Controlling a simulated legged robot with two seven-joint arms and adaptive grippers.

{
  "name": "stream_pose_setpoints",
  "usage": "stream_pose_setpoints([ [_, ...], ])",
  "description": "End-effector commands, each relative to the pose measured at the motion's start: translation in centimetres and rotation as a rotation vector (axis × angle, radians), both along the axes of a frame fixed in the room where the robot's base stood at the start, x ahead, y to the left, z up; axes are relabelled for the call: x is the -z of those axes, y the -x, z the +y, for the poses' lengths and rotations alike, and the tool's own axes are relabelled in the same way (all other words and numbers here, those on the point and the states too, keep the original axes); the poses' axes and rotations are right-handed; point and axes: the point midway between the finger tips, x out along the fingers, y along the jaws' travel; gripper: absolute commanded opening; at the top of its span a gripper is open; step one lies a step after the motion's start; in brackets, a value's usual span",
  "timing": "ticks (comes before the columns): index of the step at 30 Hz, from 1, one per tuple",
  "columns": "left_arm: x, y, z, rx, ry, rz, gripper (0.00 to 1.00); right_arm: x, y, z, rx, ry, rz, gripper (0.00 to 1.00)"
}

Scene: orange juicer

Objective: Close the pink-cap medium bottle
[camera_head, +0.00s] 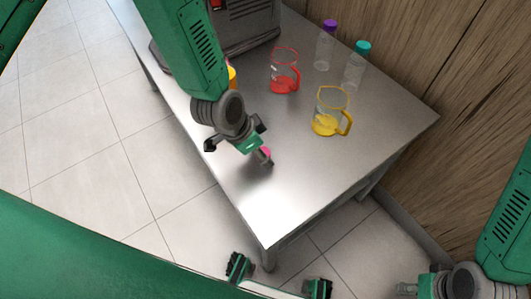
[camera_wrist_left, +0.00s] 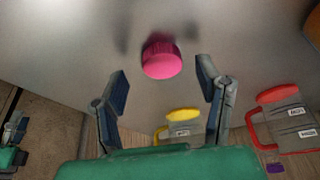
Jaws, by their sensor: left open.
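The pink cap (camera_head: 266,152) shows just beyond my left gripper (camera_head: 236,134), over the table's front part. In the left wrist view the pink cap (camera_wrist_left: 161,60) is ahead of and between the fingers of my left gripper (camera_wrist_left: 162,78), which is open, with clear gaps on both sides. A small greyish shape lies below the cap in the head view. The bottle itself is too unclear to make out, and I cannot tell how the cap is seated. My right gripper (camera_head: 278,280) is at the bottom edge, off the table, its fingers wide apart and empty.
A steel table (camera_head: 290,190) holds a yellow jug (camera_head: 330,112), a red jug (camera_head: 284,72), a purple-capped bottle (camera_head: 325,48) and a teal-capped bottle (camera_head: 355,68). A dark machine (camera_head: 245,28) stands at the back left. A wooden wall (camera_head: 440,50) is at the right. The front corner is clear.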

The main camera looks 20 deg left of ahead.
Motion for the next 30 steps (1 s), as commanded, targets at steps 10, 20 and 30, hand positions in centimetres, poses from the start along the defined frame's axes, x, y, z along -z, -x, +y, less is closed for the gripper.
stream_pose_setpoints([
  [10,1.38,-0.40,-0.57,-0.001,-0.002,-0.001,0.59,0.30,0.01,0.05,-0.001,-0.001,0.000,0.40],
  [20,1.38,-0.41,-0.58,-0.001,-0.002,-0.001,0.26,0.30,0.00,0.03,0.000,0.000,0.000,0.40],
  [30,1.20,-0.42,-0.48,0.000,0.000,-0.001,0.26,0.25,0.00,0.03,-0.001,0.000,0.000,0.40],
])
